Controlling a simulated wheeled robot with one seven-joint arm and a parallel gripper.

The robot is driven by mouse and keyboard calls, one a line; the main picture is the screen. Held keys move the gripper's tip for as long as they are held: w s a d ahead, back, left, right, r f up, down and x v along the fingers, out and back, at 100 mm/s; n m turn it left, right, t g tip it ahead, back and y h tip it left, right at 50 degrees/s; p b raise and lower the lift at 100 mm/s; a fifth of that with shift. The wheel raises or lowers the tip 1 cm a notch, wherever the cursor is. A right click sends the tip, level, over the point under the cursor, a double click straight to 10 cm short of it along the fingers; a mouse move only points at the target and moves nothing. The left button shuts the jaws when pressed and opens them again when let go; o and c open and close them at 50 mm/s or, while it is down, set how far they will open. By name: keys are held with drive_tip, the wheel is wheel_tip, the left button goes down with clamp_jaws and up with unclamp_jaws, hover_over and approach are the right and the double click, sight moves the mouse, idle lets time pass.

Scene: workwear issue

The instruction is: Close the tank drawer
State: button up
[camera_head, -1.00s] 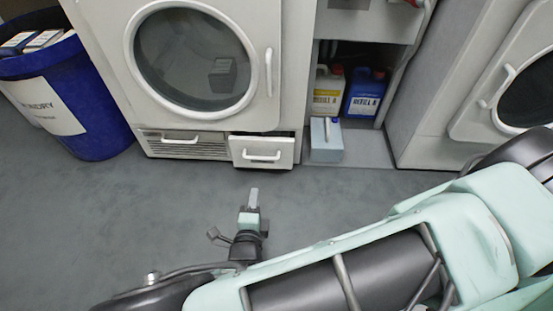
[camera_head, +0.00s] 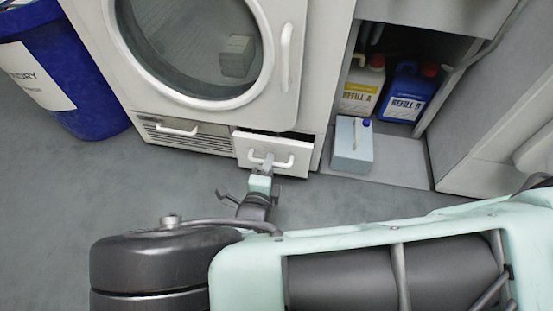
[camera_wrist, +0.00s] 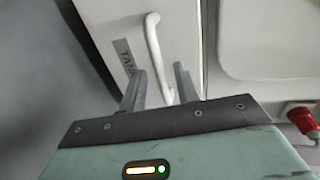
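The tank drawer (camera_head: 290,163) is a white-fronted drawer low in the machine, under the round door. It stands partly out, with a dark gap along its top. Its white bar handle (camera_head: 271,160) is partly covered by my gripper (camera_head: 268,160). In the wrist view the drawer front (camera_wrist: 118,20) carries a label reading "TAN", the rest cut off. The handle (camera_wrist: 154,45) runs down between the two grey fingers of my gripper (camera_wrist: 159,82). The fingers are apart; I cannot tell whether either touches the handle.
A vented panel with its own handle (camera_head: 178,131) is left of the drawer. A pale blue container (camera_head: 352,146) stands to the right, before yellow-labelled (camera_head: 361,88) and blue (camera_head: 406,95) refill jugs. A blue laundry bin (camera_head: 80,85) is at left. Grey floor lies clear in front.

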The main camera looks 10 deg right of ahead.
sight(273, 152)
drive_tip(key=shift+w+d, duration=0.1)
drive_tip(key=shift+w, duration=0.2)
clamp_jaws()
drive_tip(key=w+p, duration=0.1)
drive_tip(key=w+d, duration=0.1)
drive_tip(key=w+p, duration=0.1)
drive_tip(key=shift+w+d+r+p, duration=0.1)
drive_tip(key=shift+w+d+p, duration=0.2)
drive_tip(key=shift+w, duration=0.25)
unclamp_jaws()
